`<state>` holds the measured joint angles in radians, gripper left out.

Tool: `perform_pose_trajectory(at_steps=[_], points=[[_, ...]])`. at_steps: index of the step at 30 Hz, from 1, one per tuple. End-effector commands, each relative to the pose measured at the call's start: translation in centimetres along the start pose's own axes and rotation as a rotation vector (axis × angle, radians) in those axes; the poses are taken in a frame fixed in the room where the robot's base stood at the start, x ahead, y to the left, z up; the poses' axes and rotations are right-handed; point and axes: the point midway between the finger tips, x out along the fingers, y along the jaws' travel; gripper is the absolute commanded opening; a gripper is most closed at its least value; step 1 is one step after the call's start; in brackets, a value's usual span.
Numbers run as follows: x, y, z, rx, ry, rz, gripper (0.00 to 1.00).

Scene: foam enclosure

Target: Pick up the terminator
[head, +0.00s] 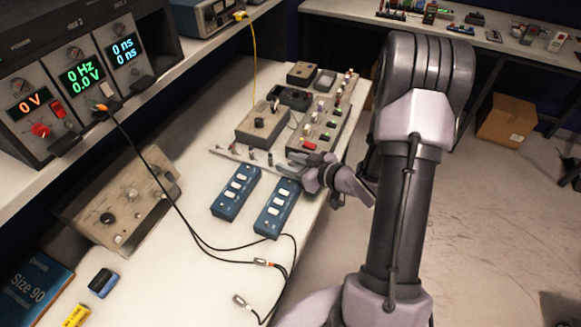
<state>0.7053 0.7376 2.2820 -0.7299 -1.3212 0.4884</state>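My gripper (293,168) is low over the right side of the white bench, just above the blue switch boxes. Its fingers point left, and their gap is too small to read. A thin grey strip (226,156) lies to the left of the fingers. Small metallic parts (252,155) stand along it, close to the fingertips. One of these may be the terminator, but they are too small to tell. Whether anything is between the fingers is hidden.
Two blue switch boxes (236,194) (277,209) sit beside the gripper. Black cables with metal connectors (240,300) cross the bench. Grey control boxes (263,124) stand behind. An instrument rack (85,75) is on the left shelf. The front bench surface is mostly clear.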

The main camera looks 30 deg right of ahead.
Motion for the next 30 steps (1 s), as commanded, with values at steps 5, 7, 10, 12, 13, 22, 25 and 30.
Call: perform_pose_trajectory(at_steps=[5,7,10,12,13,22,25,30], points=[[-0.1,0.0,0.0,0.0,0.0,0.0,0.15],[-0.1,0.0,0.0,0.0,0.0,0.0,0.01],[-0.1,0.0,0.0,0.0,0.0,0.0,0.0],[-0.1,0.0,0.0,0.0,0.0,0.0,0.0],[-0.1,0.0,0.0,0.0,0.0,0.0,0.0],[-0.5,0.0,-1.1,0.0,0.0,0.001,0.0],[-1.1,0.0,-2.5,-0.001,0.0,0.001,0.0],[-3.2,-0.2,-2.9,0.004,-0.002,0.003,0.0]])
